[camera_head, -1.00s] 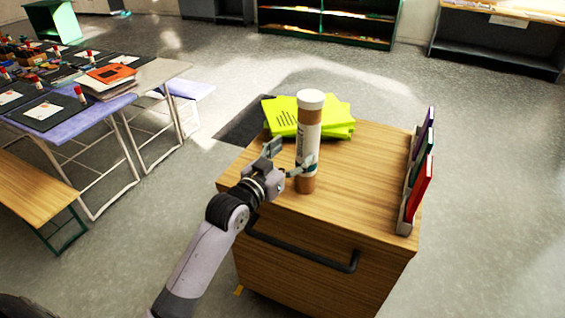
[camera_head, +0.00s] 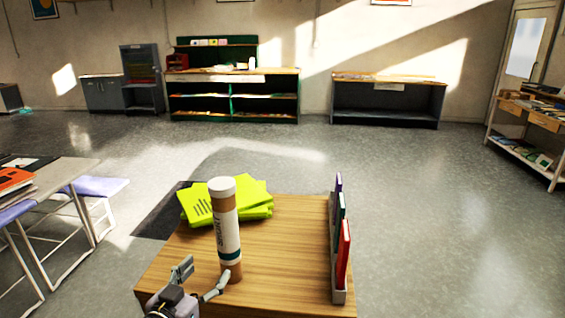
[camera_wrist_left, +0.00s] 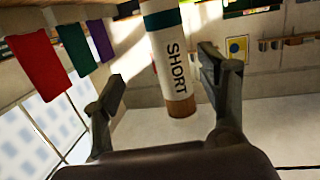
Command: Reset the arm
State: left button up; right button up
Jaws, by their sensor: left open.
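My left gripper (camera_head: 203,278) is open and empty at the near left side of the wooden cabinet (camera_head: 285,255). A tall brown and white tube (camera_head: 227,235) with a white cap stands upright on the cabinet top, just beyond the gripper. In the left wrist view, the tube (camera_wrist_left: 165,55) with the word SHORT shows between the spread fingers of the gripper (camera_wrist_left: 161,82), with gaps on both sides. My right gripper is not in view.
Yellow-green booklets (camera_head: 250,200) lie behind the tube. A rack with a red book (camera_head: 344,252) and other upright books lines the cabinet's right edge. A table (camera_head: 60,170) stands at left. Shelves (camera_head: 232,97) line the back wall.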

pick_arm(q)
jog(key=s+d+f+g+y, duration=0.15)
jog(key=s+f+g, duration=0.45)
jog(key=s+f, duration=0.65)
jog(key=s+f+g+y, duration=0.1)
jog(key=s+f+g, duration=0.25)
jog(key=s, duration=0.45)
jog(key=s+f+g+y, duration=0.1)
jog(key=s+f+g, duration=0.25)
jog(key=s, duration=0.55)
notch_tip(320, 180, down, 24)
jog(key=s+a+f+g, duration=0.1)
jog(key=s+f, duration=0.7)
jog(key=f, duration=0.1)
jog(key=s+a+f+g, duration=0.1)
jog(key=s+a+f, duration=0.1)
jog(key=s+f, duration=0.7)
jog(key=shift+s+a, duration=0.25)
jog(key=shift+s, duration=0.05)
jog(key=shift+f, duration=0.1)
